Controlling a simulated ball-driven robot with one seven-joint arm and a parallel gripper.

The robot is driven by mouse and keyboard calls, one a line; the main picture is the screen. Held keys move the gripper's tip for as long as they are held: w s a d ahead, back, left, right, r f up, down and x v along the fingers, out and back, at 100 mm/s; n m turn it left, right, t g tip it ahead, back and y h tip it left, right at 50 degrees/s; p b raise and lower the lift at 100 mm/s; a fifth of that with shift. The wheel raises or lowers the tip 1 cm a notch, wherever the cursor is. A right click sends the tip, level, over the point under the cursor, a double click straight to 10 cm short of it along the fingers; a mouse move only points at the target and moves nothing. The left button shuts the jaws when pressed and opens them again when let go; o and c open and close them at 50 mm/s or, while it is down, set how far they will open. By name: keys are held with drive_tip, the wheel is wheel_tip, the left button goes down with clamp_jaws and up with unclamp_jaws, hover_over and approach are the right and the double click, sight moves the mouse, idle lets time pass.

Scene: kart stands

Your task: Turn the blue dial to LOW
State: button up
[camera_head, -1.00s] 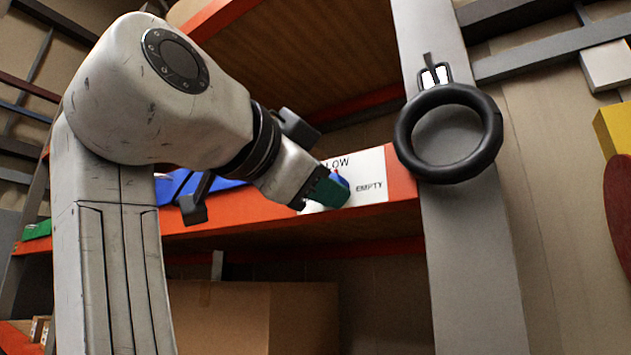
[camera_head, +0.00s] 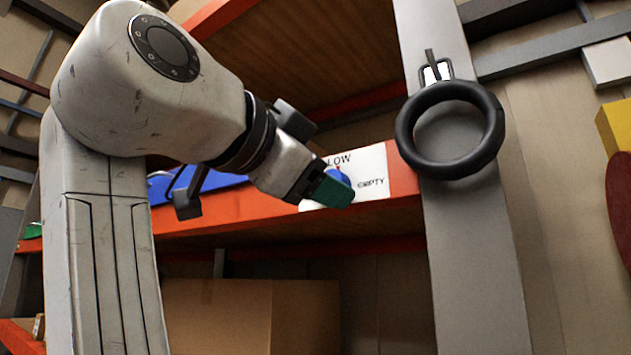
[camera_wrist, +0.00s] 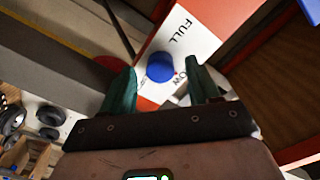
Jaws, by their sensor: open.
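The blue dial (camera_head: 337,175) sits on a white label panel (camera_head: 374,163) on the orange shelf edge. The panel shows LOW above the dial and EMPTY to its right; FULL shows in the wrist view. A small red mark shows at the dial's side facing LOW. My gripper (camera_head: 335,190) has green fingertips that hide the dial's lower part in the head view. In the wrist view, my open gripper (camera_wrist: 163,72) has one finger on each side of the blue dial (camera_wrist: 160,67), with visible gaps. Contact is not visible.
A black ring (camera_head: 402,132) hangs on the grey post right of the panel. Blue items (camera_head: 215,181) lie on the shelf behind my arm. A cardboard box (camera_head: 300,315) stands below. The space in front of the panel's right part looks clear.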

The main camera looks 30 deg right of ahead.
drive_tip(key=b+v, duration=0.1)
drive_tip(key=v, duration=0.9)
idle(0.3)
